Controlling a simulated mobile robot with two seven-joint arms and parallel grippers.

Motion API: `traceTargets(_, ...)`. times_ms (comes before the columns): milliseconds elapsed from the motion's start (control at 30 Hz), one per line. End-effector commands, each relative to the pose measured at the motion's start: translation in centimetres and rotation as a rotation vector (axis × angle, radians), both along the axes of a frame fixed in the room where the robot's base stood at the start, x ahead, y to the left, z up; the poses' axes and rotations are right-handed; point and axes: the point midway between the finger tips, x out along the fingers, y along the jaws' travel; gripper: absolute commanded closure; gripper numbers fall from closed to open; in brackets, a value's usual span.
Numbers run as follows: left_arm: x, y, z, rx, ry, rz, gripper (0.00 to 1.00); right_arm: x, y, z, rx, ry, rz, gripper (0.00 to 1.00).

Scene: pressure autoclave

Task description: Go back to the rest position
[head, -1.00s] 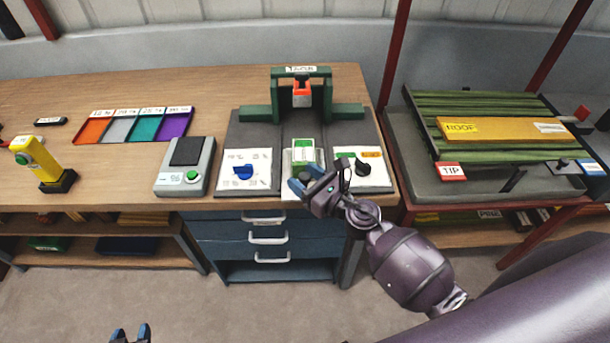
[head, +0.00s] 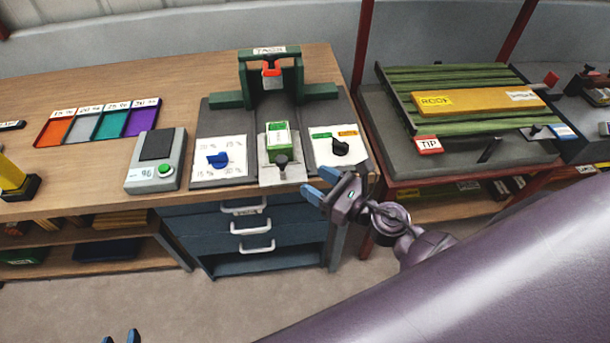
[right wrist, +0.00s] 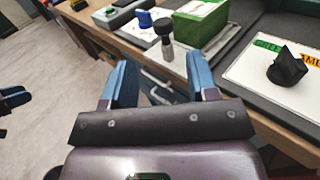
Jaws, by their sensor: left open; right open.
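My right gripper (head: 320,188) is open and empty, just in front of the bench's front edge in the head view. Its two blue fingers stand apart in the right wrist view (right wrist: 160,88), with the drawer front seen between them. My left gripper (head: 121,337) shows only as blue fingertips at the bottom edge of the head view, apart and empty, low over the floor. The green and white block (head: 278,138) sits on the fixture in front of the green press frame (head: 270,75), clear of my right gripper.
A grey device with a green button (head: 155,172) and coloured trays (head: 97,122) are further left. Floor in front is free.

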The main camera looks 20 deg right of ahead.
Motion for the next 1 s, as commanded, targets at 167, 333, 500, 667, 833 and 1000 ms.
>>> traceTargets(167, 0.0, 0.0, -0.2, 0.000, 0.001, 0.000, 0.57, -0.5, -0.3, 0.0, 0.000, 0.000, -0.001, 0.47)
traceTargets(333, -0.1, 0.0, -0.2, 0.000, 0.001, 0.000, 0.57, -0.5, -0.3, 0.1, -0.001, 0.000, 0.000, 0.47)
traceTargets(500, -0.3, 0.0, -0.3, 0.000, 0.005, 0.002, 0.57, -0.5, -0.3, 0.0, -0.001, 0.000, 0.000, 0.47)
traceTargets(667, -0.5, 0.1, -0.5, 0.000, 0.010, 0.004, 0.57, -0.5, -0.3, 0.0, 0.003, 0.001, 0.000, 0.47)
traceTargets(833, -0.6, 0.1, -0.5, 0.000, 0.012, 0.004, 0.57, -0.4, -0.5, 0.1, 0.106, 0.054, -0.017, 0.47)
traceTargets(1000, -0.5, 0.1, -0.5, 0.000, 0.011, 0.004, 0.57, 0.3, -1.9, 0.5, 0.502, 0.216, -0.100, 0.47)
